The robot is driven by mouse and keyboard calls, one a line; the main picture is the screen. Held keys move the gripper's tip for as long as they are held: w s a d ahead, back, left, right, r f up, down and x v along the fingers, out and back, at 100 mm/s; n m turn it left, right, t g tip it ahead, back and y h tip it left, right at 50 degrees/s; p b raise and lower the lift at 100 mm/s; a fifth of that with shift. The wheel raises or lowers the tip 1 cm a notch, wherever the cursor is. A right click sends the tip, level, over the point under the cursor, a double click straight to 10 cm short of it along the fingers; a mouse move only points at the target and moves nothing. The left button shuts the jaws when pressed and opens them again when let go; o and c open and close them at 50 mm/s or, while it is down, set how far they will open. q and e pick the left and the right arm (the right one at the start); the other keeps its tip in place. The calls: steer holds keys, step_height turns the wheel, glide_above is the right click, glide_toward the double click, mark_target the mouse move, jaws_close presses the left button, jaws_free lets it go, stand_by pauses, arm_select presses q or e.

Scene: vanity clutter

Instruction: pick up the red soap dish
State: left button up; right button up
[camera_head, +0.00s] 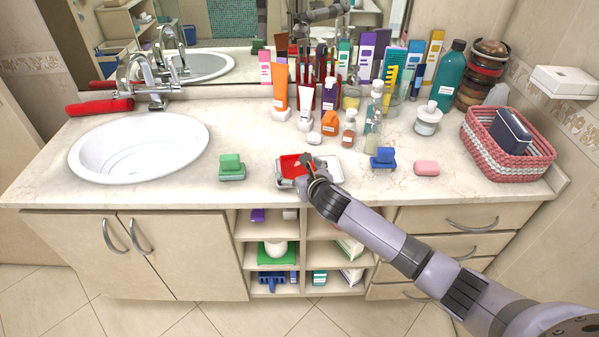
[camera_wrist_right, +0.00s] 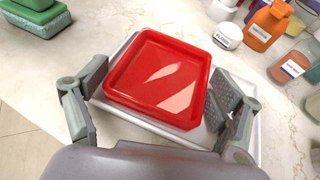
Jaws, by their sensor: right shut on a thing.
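The red soap dish (camera_head: 290,165) is a shallow square tray, empty inside, near the counter's front edge in the head view. In the right wrist view the dish (camera_wrist_right: 160,78) lies between my fingers, over a white tray (camera_wrist_right: 250,150). My right gripper (camera_head: 309,170) is shut on the dish, with one finger pad against each of two opposite sides in the wrist view (camera_wrist_right: 155,95). Whether the dish still touches the white tray I cannot tell. My left gripper is not in view.
A green soap on a dish (camera_head: 231,168) stands left, a blue one (camera_head: 382,160) and a pink soap (camera_head: 427,168) right. Several bottles and tubes, including an orange tube (camera_head: 280,88), crowd behind. The sink (camera_head: 140,147) is far left, a woven basket (camera_head: 507,165) far right.

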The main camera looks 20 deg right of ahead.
steer(key=c, duration=0.4)
steer(key=shift+c, duration=0.2)
steer(key=shift+r, duration=0.1)
